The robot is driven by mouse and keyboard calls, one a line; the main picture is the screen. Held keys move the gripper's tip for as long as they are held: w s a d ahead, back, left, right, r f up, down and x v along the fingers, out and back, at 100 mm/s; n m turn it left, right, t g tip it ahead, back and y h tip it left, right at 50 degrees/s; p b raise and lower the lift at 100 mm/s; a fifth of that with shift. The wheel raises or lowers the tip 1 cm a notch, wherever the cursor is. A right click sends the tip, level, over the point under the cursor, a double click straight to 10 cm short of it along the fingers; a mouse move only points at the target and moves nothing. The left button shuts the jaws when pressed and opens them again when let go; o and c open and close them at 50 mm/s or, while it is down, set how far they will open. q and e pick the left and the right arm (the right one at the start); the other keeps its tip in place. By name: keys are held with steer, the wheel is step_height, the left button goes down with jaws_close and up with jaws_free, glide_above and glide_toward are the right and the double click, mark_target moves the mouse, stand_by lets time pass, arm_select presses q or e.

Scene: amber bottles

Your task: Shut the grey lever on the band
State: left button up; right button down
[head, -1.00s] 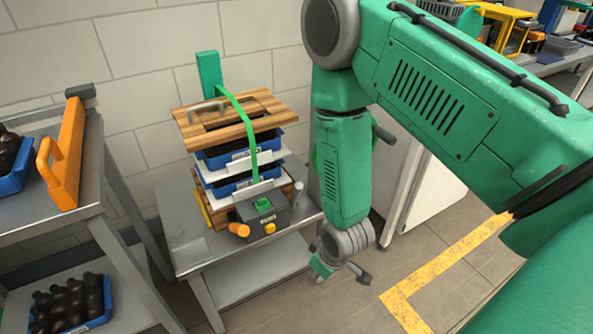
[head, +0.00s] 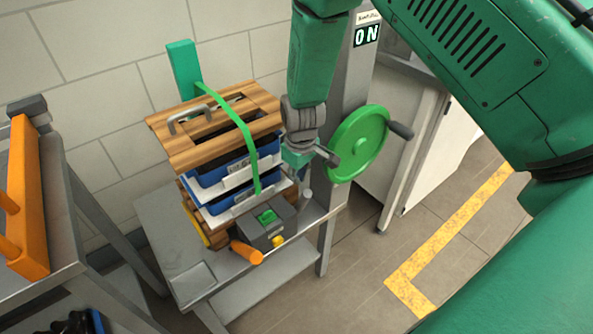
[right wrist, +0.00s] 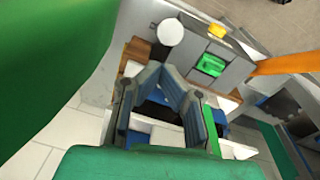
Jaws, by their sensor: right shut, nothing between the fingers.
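A green band (head: 243,125) runs over a stack of blue trays with a wooden lid (head: 180,150) and down to a grey box (head: 263,222). The grey lever (head: 306,198) stands up at the right side of this box. In the right wrist view its pale round end (right wrist: 170,32) shows just beyond my fingertips. My right gripper (head: 318,160) is beside the stack, above the lever in the head view and apart from it. My left gripper is out of view.
The box carries a green button (head: 266,215), a yellow knob (head: 278,241) and an orange handle (head: 247,252). A green handwheel (head: 358,145) on a grey post is close right of my gripper. A metal table (head: 195,282) bears the stack. Another bench with an orange bar (head: 28,200) stands left.

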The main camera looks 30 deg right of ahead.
mark_target(307, 196)
steer(key=f, duration=0.4)
steer(key=shift+w+a+f, duration=0.1)
steer(key=shift+w+f, duration=0.15)
steer(key=shift+w, duration=0.05)
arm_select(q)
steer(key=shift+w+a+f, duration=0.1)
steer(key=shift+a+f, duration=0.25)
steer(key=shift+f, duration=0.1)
arm_select(e)
steer(key=shift+a+f, duration=0.25)
steer(key=shift+f, duration=0.2)
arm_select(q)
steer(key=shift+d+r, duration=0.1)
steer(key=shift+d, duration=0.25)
arm_select(e)
steer(key=shift+d+f, duration=0.1)
steer(key=shift+d, duration=0.25)
